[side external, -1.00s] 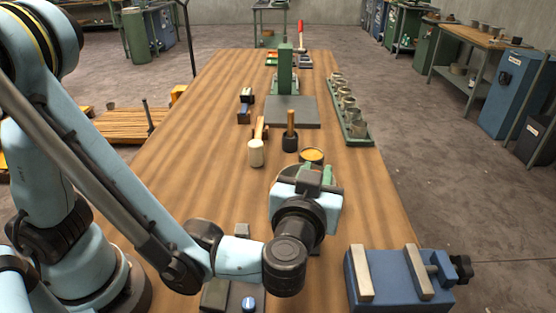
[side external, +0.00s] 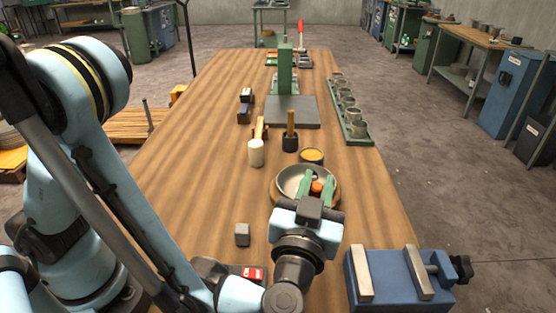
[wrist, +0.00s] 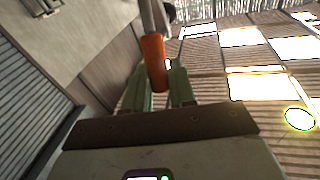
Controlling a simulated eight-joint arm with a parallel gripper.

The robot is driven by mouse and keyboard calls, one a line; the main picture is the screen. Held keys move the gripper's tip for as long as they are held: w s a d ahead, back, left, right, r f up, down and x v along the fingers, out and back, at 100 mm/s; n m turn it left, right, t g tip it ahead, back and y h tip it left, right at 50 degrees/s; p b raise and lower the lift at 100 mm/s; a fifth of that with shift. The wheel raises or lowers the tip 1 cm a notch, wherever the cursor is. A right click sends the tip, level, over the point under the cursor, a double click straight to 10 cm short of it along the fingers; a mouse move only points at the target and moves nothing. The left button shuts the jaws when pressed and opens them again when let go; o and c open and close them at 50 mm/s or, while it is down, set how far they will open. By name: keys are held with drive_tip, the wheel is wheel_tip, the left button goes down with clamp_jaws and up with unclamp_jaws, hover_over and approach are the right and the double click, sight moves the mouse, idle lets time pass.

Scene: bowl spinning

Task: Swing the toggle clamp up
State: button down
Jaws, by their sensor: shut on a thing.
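The toggle clamp shows in the wrist view as an orange handle (wrist: 153,62) on a grey metal lever (wrist: 155,18). In the side view only a small orange-red part of the handle (side external: 317,187) shows. My gripper (side external: 314,182) has green fingers, shut on this handle; in the wrist view the fingers (wrist: 158,80) stand on either side of it. A grey metal bowl (side external: 289,180) sits on a round wooden base (side external: 334,202) just beyond my gripper. The clamp's lower part is hidden behind my gripper and wrist.
A blue vise (side external: 388,282) stands at the right front. A grey block (side external: 242,235) and a red-labelled box (side external: 250,273) lie to the left. A yellow-filled dish (side external: 312,156), a white-headed mallet (side external: 256,153) and a black-headed mallet (side external: 290,142) stand beyond the bowl.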

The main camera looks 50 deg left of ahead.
drive_tip(key=c, duration=1)
unclamp_jaws()
drive_tip(key=shift+c, duration=0.2)
drive_tip(key=shift+w+a, duration=0.15)
